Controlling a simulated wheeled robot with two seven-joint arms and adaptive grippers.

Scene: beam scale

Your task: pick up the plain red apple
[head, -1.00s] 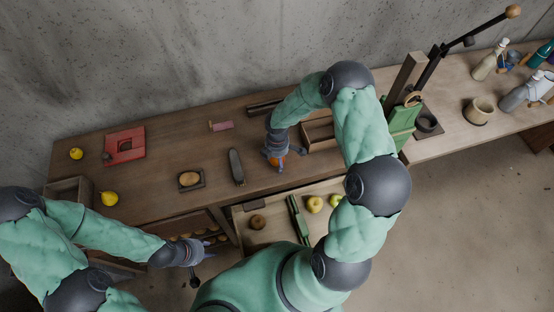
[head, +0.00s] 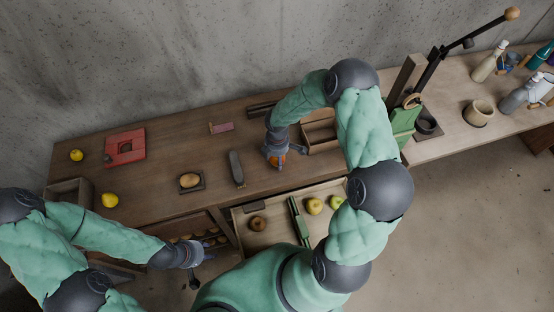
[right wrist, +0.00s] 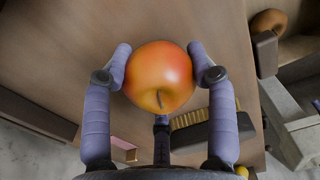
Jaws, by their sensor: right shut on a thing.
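A red-orange apple (right wrist: 160,78) with yellowish patches and a short brown stem fills the middle of the right wrist view. My right gripper (right wrist: 160,66) is shut on it, with fingers on its left and right sides and one below. In the head view the apple (head: 277,161) shows partly under my right gripper (head: 277,152), over the wooden bench. I cannot tell whether it touches the bench. My left gripper (head: 202,252) is low, in front of the bench at the left, away from the apple; its finger opening is unclear.
An open wooden box (head: 320,133) stands just right of my right gripper. A dark elongated object (head: 236,168) lies to its left. An open drawer (head: 270,238) in front holds several fruits. A green beam scale (head: 404,117) stands at the right.

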